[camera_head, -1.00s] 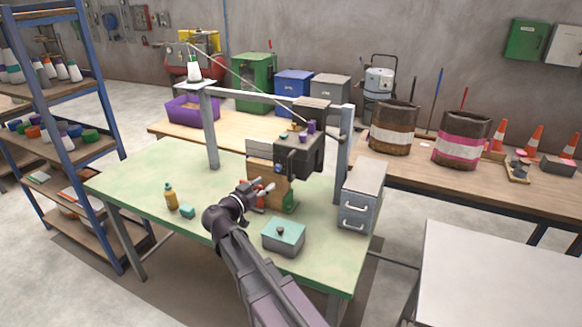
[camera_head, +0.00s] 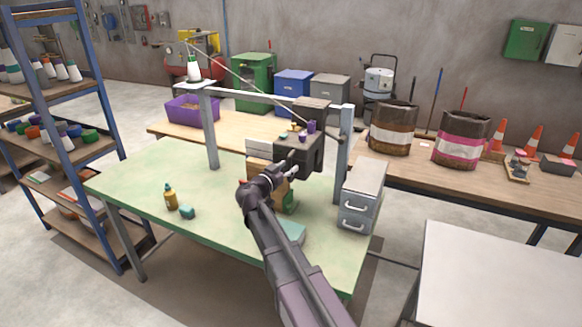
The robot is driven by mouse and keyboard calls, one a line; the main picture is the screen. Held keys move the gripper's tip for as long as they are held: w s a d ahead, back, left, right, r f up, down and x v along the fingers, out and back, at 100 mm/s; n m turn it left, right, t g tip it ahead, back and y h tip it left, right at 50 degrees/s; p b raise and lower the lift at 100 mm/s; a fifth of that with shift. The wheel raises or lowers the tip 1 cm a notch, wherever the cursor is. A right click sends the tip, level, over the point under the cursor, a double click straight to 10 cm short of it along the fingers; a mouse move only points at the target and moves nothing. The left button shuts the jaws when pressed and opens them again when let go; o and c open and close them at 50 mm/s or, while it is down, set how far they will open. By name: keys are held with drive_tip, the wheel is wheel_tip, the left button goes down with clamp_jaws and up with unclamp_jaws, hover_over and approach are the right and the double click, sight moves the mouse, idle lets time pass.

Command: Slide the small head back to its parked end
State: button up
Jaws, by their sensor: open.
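The small head (camera_head: 311,154), a dark grey box with purple and brass parts on top, hangs at the right part of the white crossbeam (camera_head: 262,98), close to the right grey post. My gripper (camera_head: 293,172) is in front of the head's lower front, its fingertips pointing right and up. It is open, with nothing seen between its fingers. At this size I cannot tell whether it touches the head. My arm hides part of the wooden and orange base below the head and most of the teal box (camera_head: 293,233).
A grey drawer cabinet (camera_head: 361,195) stands close at the right. A slanted rod runs above the crossbeam to the right post.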

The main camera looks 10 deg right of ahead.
drive_tip(key=shift+w+d, duration=0.3)
drive_tip(key=shift+d, duration=0.05)
